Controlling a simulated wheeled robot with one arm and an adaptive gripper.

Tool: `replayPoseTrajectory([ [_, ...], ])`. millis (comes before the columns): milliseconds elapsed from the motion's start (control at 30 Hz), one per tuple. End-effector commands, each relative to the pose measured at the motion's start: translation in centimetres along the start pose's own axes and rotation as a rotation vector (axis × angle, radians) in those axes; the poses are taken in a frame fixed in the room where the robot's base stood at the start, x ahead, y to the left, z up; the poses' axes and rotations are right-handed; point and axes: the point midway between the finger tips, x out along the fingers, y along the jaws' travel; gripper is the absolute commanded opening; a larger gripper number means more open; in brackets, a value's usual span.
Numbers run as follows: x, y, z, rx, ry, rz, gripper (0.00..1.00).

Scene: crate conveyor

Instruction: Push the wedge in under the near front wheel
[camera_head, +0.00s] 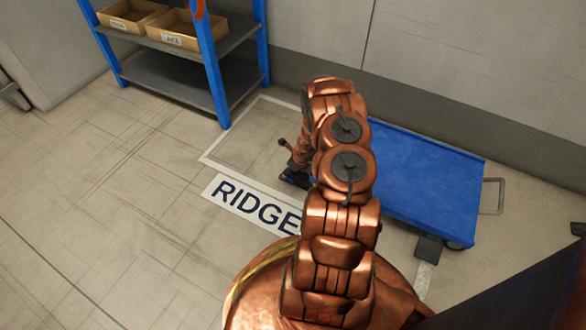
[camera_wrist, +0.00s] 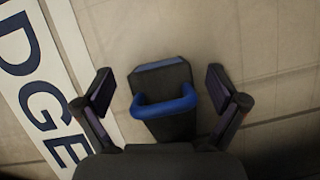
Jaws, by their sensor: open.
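The dark wedge (camera_wrist: 162,118) with a blue loop handle (camera_wrist: 165,103) shows in the wrist view, on or just above the pale floor. My gripper (camera_wrist: 159,84) is open, with one finger on each side of the wedge and a visible gap to both. In the head view my gripper (camera_head: 294,177) is low by the floor marking, left of the cart, and mostly hidden by my arm. The blue cart (camera_head: 425,180) stands right of my arm. One dark wheel (camera_head: 458,245) shows under its near right corner; my arm hides its left end.
A dark block (camera_head: 430,247) lies on the floor beside that wheel. A blue rack (camera_head: 215,75) with cardboard bins stands at the back left. A floor sign (camera_head: 250,203) reads "RIDGE", partly covered. The tiled floor at left is clear. A wall runs behind the cart.

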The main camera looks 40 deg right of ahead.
Motion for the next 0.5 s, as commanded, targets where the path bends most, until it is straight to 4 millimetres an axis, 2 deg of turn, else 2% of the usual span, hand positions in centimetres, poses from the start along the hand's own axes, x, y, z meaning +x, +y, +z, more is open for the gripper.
replayPoseTrajectory([
  [133, 1.04, -0.08, 0.03, -0.001, -0.001, -0.002, 0.96],
  [500, 1.21, -0.11, 0.01, 0.001, 0.000, -0.002, 0.95],
])
